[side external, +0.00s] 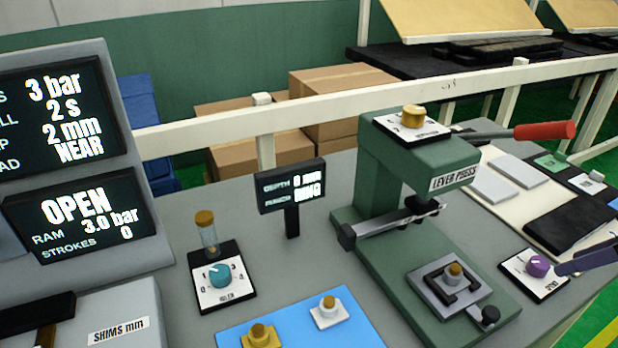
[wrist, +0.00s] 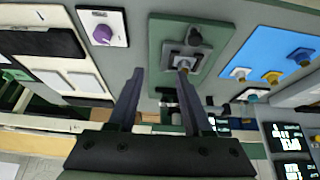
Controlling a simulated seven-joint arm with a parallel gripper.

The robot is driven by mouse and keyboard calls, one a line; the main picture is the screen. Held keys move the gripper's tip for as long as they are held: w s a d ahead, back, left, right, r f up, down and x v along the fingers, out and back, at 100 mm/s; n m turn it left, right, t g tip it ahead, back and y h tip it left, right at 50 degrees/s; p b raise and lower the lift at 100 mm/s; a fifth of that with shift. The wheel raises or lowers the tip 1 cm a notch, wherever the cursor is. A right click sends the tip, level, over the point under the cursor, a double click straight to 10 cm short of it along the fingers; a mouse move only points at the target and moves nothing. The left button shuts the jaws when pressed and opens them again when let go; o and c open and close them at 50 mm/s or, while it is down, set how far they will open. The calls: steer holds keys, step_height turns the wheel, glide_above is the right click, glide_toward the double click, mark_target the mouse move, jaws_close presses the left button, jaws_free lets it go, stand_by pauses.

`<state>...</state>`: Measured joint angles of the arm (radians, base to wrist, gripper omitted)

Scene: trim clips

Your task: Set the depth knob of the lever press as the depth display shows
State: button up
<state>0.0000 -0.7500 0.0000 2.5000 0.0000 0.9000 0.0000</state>
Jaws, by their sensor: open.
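The green lever press (side external: 440,165) stands on the grey bench with its red-handled lever out to the right. A brass knob on a white dial plate (side external: 413,117) sits on top of its head; the dial marks are too small to read. The small depth display (side external: 291,186) stands on a post left of the press. Its top line reads DEPTH and a figure in mm that looks like 0, but is blurred. My gripper (wrist: 160,72) is open and empty in the wrist view. In the side view its fingers (side external: 588,260) enter at the right edge, beside the purple knob (side external: 538,266).
A teal knob marked OILER (side external: 220,275) and a blue mat (side external: 300,335) with small clips lie left of the press. A large screen (side external: 62,115) shows 3 bar, 2 s, 2 mm and NEAR. Pale plates (side external: 519,170) lie at the right. A white rail runs behind.

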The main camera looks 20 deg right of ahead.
stand_by(0.4)
steer(key=shift+o, duration=1.3)
steer(key=shift+w+a, duration=0.1)
steer(key=shift+o, duration=1.2)
steer(key=w+a+r+n+t+y, duration=0.1)
steer(key=w+a+r+t+y, duration=0.3)
steer(key=w+a, duration=0.6)
steer(key=shift+w+r+n, duration=0.4)
steer(key=shift+w+r, duration=0.15)
steer(key=shift+r, duration=0.15)
steer(key=m+t+h, duration=0.6)
steer(key=t+h, duration=0.1)
steer(key=h, duration=0.3)
glide_toward(418, 118)
steer(key=x, duration=1)
steer(key=shift+w, duration=0.2)
steer(key=shift+d, duration=0.1)
jaws_close()
